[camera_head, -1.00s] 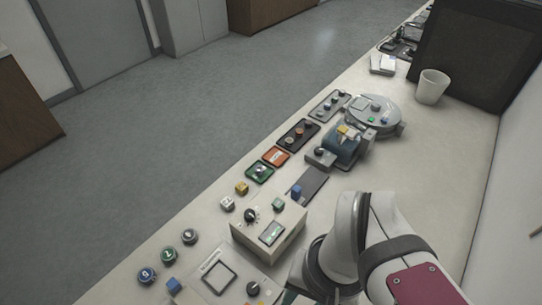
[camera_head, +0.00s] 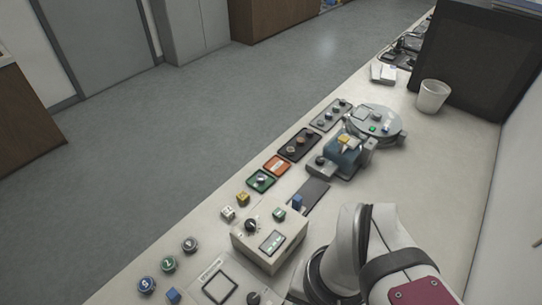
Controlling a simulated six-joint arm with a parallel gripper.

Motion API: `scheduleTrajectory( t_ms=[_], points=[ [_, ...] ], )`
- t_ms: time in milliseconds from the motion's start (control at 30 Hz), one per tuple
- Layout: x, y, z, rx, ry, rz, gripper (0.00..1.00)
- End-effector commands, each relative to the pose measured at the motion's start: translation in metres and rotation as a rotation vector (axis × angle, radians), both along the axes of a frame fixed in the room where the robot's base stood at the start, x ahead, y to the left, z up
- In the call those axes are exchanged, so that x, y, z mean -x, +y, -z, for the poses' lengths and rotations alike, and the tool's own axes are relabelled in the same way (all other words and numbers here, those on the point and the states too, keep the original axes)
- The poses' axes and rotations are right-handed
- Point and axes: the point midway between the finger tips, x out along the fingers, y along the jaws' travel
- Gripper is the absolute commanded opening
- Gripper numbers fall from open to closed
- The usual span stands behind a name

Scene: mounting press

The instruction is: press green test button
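Several green controls show in the head view, and I cannot tell which one is the test button. A small green square button (camera_head: 279,214) sits on top of the beige control box (camera_head: 262,252), behind its black knob and beside its lit display. A green plate with a button (camera_head: 261,181) lies farther back on the bench. A round green button (camera_head: 168,264) stands at the lower left. Another small green button (camera_head: 373,129) is on the round grey machine (camera_head: 390,118). My arm is at the lower right, right of the beige box. My gripper is not visible.
A blue button (camera_head: 146,285) and a grey button (camera_head: 190,244) flank the round green one. A red plate (camera_head: 277,165) and dark button panel (camera_head: 299,145) line the bench's left edge. A white cup (camera_head: 433,95) stands at the back right. Bare bench lies right of the machine.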

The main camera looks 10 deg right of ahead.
Motion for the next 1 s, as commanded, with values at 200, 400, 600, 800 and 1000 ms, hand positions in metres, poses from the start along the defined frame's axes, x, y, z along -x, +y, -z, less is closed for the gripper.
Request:
scheduleTrajectory(
  t_ms=[200,400,600,800,1000],
  points=[
    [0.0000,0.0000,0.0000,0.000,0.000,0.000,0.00],
    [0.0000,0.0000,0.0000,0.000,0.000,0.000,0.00],
    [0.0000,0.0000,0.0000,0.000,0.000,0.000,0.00],
    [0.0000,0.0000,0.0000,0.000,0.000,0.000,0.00],
    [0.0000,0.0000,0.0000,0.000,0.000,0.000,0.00]
  ],
)
